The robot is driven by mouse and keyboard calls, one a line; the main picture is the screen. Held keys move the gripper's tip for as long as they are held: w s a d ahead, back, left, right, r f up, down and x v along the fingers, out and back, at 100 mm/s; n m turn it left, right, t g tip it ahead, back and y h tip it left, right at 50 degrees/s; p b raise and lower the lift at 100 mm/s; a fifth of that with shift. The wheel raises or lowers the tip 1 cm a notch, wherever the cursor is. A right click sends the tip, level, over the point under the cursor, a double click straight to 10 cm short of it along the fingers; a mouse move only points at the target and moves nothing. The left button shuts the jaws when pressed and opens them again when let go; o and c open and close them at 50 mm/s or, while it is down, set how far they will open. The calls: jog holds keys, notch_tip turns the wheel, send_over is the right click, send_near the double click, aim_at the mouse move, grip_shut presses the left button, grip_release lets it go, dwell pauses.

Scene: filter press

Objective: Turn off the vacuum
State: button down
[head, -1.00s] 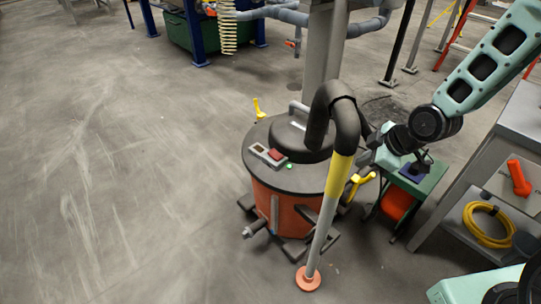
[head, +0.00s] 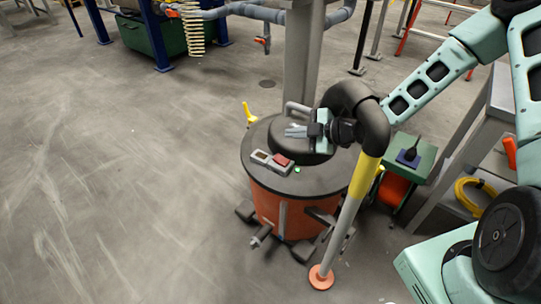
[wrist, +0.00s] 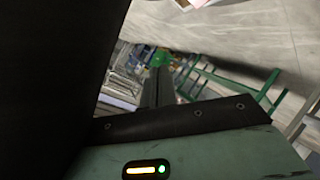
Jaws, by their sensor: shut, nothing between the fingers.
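The vacuum is an orange drum (head: 268,205) with a dark lid (head: 325,180), standing on the floor in the head view. On the near left of the lid is a grey switch box (head: 262,157) with a red rocker (head: 281,160). A small green light (head: 297,169) shows beside it. My gripper (head: 287,132) is shut and empty, above the lid and behind the switch box in the picture, pointing left. It appears apart from the switch. The wrist view is mostly filled by dark and green surfaces; the switch is not seen there.
A thick black hose (head: 372,128) with a yellow and grey wand (head: 345,215) arches close to my wrist and down to the floor. A grey post (head: 299,60) rises behind the vacuum. A green box (head: 413,155) stands right. Floor at left is clear.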

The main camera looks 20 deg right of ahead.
aim_at(283, 160)
jog(key=f+b, duration=0.2)
jog(key=w+a+f+b, duration=0.1)
jog(key=f+b, duration=0.1)
jog(key=f, duration=0.1)
jog(key=w+a+f+b, duration=0.1)
jog(key=f+b, duration=0.1)
jog(key=f, duration=0.1)
jog(key=shift+w+f+b, duration=0.15)
jog(key=shift+b, duration=0.25)
dwell(2.0)
jog(key=shift+w+f+b, duration=0.1)
jog(key=shift+f+b, duration=0.2)
jog(key=shift+f, duration=0.05)
jog(key=shift+w+a+f+b, duration=0.1)
jog(key=shift+f+b, duration=0.2)
jog(key=shift+f, duration=0.1)
dwell(0.5)
dwell(0.4)
jog(key=shift+s+r+p, duration=0.25)
jog(key=shift+r+p, duration=0.4)
jog(key=shift+r, duration=0.15)
jog(key=shift+r, duration=0.1)
